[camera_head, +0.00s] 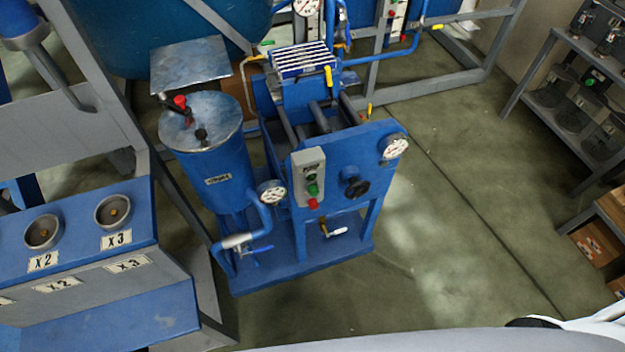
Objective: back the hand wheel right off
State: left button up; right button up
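A black hand wheel (357,187) sits on the front plate (335,165) of a blue machine in the middle of the view. It looks small and dark, and its turning position cannot be made out. Neither of my grippers is in view. Nothing touches the hand wheel.
Beside the wheel are a grey control box (309,177) with buttons and a gauge (396,147). A blue tank (207,150) stands to the left. Blue panels with round sockets (43,231) fill the lower left. Shelves (575,105) stand at the right. The green floor (450,210) between is clear.

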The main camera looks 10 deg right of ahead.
aim_at(358, 190)
jog(key=l+u, duration=0.2)
jog(key=u, duration=0.25)
jog(key=i+l+u, duration=0.1)
jog(key=u, duration=0.35)
jog(key=l+u, duration=0.5)
jog(key=u, duration=0.35)
jog(key=k+l+u, duration=0.25)
jog(key=l, duration=0.3)
jog(key=k+l+u, duration=0.25)
jog(key=l, duration=0.25)
jog(key=k+l+u, duration=0.3)
jog(key=l, duration=0.2)
jog(key=k+l+u, duration=0.25)
jog(key=l, duration=0.15)
